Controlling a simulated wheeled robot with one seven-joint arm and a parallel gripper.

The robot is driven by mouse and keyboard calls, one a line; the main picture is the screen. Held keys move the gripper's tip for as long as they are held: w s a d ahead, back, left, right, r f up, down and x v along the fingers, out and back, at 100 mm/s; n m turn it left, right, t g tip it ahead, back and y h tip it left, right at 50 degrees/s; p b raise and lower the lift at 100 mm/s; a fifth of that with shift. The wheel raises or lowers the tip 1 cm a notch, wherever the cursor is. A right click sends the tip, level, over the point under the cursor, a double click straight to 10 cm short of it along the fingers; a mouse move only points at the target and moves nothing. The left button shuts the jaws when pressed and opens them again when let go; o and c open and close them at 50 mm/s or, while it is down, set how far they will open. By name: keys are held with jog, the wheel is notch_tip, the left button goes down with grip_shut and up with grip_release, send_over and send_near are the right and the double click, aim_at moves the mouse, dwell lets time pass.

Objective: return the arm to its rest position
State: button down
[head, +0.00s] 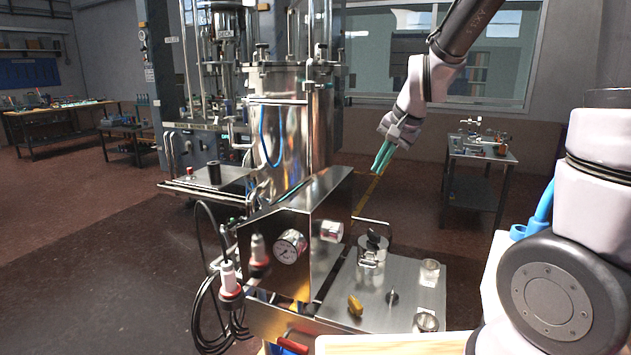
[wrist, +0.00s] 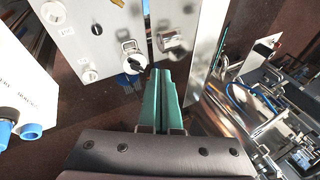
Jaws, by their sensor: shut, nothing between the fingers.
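My gripper (head: 383,157) hangs in the air in the head view, above and behind the steel machine's flat top plate (head: 335,282). Its teal fingers point down and a little left. In the wrist view the gripper (wrist: 162,76) shows its two teal fingers side by side, shut with nothing between them. The fingers are apart from every surface in the head view. My arm comes in from the upper right.
A small metal table (head: 480,155) stands at the right. Open floor (head: 80,240) lies at the left.

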jog(key=s+d+r+n+t, duration=0.1)
jog(key=s+d+r, duration=0.3)
jog(key=s+r, duration=0.3)
jog(key=s+d+r+n+t+h, duration=0.1)
jog(key=s+d+r, duration=0.4)
jog(key=s, duration=0.6)
jog(key=shift+d+r+n, duration=0.2)
jog(key=shift+r+n, duration=0.1)
jog(key=shift+r, duration=0.55)
jog(key=shift+w, duration=0.1)
